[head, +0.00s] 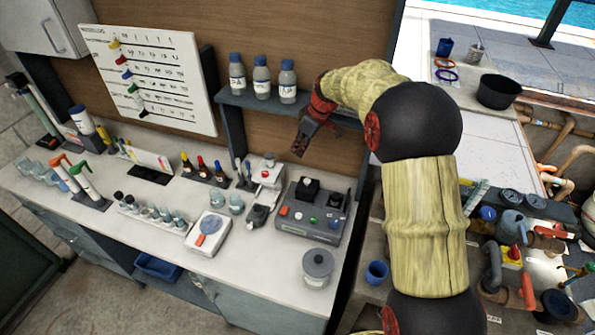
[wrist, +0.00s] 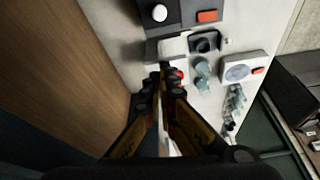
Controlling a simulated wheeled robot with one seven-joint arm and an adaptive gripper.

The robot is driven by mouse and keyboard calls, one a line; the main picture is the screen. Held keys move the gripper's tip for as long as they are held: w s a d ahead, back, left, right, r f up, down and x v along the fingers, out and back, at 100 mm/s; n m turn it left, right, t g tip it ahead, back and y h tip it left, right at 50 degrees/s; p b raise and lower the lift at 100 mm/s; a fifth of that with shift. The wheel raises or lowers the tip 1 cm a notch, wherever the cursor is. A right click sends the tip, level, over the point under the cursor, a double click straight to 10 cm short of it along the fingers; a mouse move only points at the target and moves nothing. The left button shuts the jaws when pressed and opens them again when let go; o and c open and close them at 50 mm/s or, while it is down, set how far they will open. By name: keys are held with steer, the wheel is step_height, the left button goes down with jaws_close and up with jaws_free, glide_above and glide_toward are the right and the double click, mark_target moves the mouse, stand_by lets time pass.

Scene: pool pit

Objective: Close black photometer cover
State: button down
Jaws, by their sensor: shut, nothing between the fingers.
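The photometer (head: 312,226) is a dark grey box with coloured buttons on the white counter. Its black cover (head: 308,187) sits at the back of the top face and looks raised; its exact angle is hard to tell. My gripper (head: 299,150) is shut and empty, above and behind the photometer, in front of the wooden back wall and apart from the cover. In the wrist view my gripper (wrist: 161,76) points down at the counter. Part of the photometer (wrist: 185,14) shows at the top edge there, with a red button; the cover is not clear in that view.
A shelf with several blue-capped bottles (head: 262,77) is close to my gripper. A white-topped device (head: 267,175) stands left of the photometer, and a lidded grey jar (head: 317,268) in front. A white scale (head: 208,234) and glassware crowd the counter further left.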

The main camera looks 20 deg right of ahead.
glide_above(300, 181)
step_height(300, 181, down, 10)
steer(key=shift+r, duration=0.1)
steer(key=shift+f, duration=0.2)
stand_by(0.3)
steer(key=s+d+b, duration=0.5)
steer(key=s+d, duration=0.1)
steer(key=d, duration=0.3)
steer(key=shift+d, duration=0.2)
steer(key=shift+s, duration=0.1)
